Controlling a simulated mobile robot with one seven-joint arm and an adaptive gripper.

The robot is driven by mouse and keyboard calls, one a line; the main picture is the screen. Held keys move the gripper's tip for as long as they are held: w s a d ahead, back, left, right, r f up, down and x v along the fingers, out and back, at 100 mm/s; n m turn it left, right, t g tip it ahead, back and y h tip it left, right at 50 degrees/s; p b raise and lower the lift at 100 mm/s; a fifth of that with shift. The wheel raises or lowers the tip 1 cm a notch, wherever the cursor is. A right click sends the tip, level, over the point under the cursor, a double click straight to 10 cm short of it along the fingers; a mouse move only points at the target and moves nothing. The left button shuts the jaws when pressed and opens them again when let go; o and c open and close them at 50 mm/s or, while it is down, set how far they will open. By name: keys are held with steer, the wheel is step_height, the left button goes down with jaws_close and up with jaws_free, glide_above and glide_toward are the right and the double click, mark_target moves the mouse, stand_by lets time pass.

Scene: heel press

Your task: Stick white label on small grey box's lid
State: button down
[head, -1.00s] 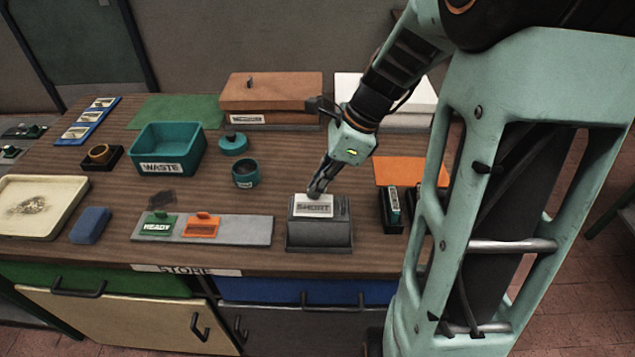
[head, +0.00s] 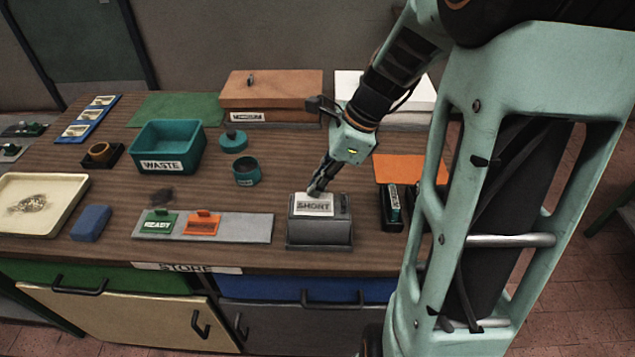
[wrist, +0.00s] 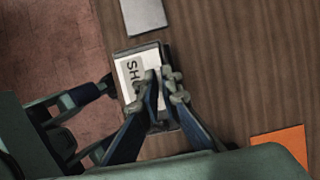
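The small grey box (head: 320,234) stands upright near the front edge of the bench, right of the grey plate. The white label (head: 312,207), printed SHORT, lies over most of its lid (head: 343,204); I cannot tell whether it touches the lid all over. My gripper (head: 315,189) reaches down to the label's far edge, with its fingertips close together and seemingly shut on that edge. In the wrist view, the fingertips (wrist: 163,84) cover part of the label (wrist: 129,88) and hide the end of its print.
The grey plate (head: 259,227) with green and orange tags lies to the left. A teal WASTE bin (head: 152,162) and a small teal cup (head: 246,178) stand behind. A dark holder (head: 389,222) is close on the right. Bare wood surrounds the box.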

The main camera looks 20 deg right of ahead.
steer(key=shift+s+f, duration=0.1)
steer(key=shift+f, duration=0.4)
stand_by(1.1)
steer(key=c, duration=2.1)
jaws_free()
steer(key=shift+o, duration=0.3)
steer(key=o, duration=0.5)
steer(key=shift+r, duration=0.1)
steer(key=shift+r+p, duration=3.3)
steer(key=shift+r, duration=0.25)
steer(key=shift+d, duration=0.1)
